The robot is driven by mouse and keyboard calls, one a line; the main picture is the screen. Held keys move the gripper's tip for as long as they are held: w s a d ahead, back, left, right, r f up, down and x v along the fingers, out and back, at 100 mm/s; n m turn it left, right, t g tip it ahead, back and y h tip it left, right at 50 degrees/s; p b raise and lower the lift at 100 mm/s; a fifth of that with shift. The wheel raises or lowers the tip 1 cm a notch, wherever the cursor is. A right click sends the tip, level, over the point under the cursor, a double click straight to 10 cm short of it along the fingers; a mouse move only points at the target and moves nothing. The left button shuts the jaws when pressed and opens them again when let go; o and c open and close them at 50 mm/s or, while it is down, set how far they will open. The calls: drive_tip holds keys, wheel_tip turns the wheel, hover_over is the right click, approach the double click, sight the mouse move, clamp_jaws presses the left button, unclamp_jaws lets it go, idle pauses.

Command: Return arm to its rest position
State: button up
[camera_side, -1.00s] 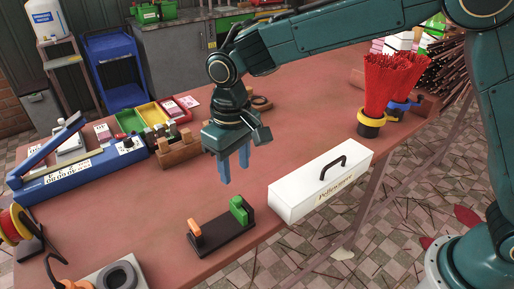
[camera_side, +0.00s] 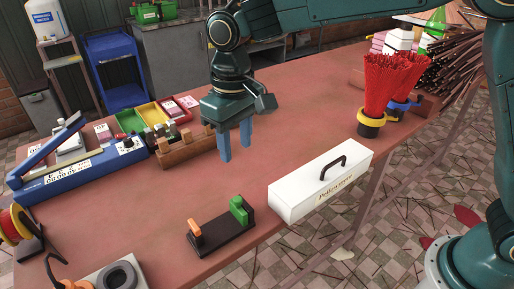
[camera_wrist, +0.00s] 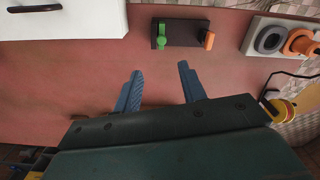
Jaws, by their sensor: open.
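My gripper (camera_side: 235,143) hangs above the middle of the red-brown table (camera_side: 300,100), with its two blue fingers apart and pointing down. Nothing is between the fingers. In the wrist view the open fingers (camera_wrist: 160,90) show over bare table. A black stand with a green and an orange clip (camera_side: 222,232) sits below and nearer the camera, apart from the gripper. A white box with a dark handle (camera_side: 320,182) stands to the right of it.
Bundles of red incense sticks (camera_side: 385,85) stand at the right. A blue sealer (camera_side: 80,172), a wooden block with pegs (camera_side: 183,150) and coloured trays (camera_side: 150,115) are at the left. A red spool (camera_side: 15,225) and a grey ring on a white base (camera_side: 118,278) are at the front left.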

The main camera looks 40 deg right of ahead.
drive_tip(key=s+d+r+m+t, duration=0.1)
drive_tip(key=s+d+r, duration=0.35)
drive_tip(key=d, duration=0.35)
drive_tip(key=s+d+r+m+t, duration=0.1)
drive_tip(key=s+d+r+t, duration=0.1)
drive_tip(key=s+d+r, duration=0.35)
drive_tip(key=s+d+f+m+t, duration=0.1)
drive_tip(key=s+d+f, duration=0.3)
drive_tip(key=s+d, duration=0.7)
drive_tip(key=shift+s+t, duration=0.8)
drive_tip(key=shift+s, duration=0.95)
drive_tip(key=shift+f, duration=0.1)
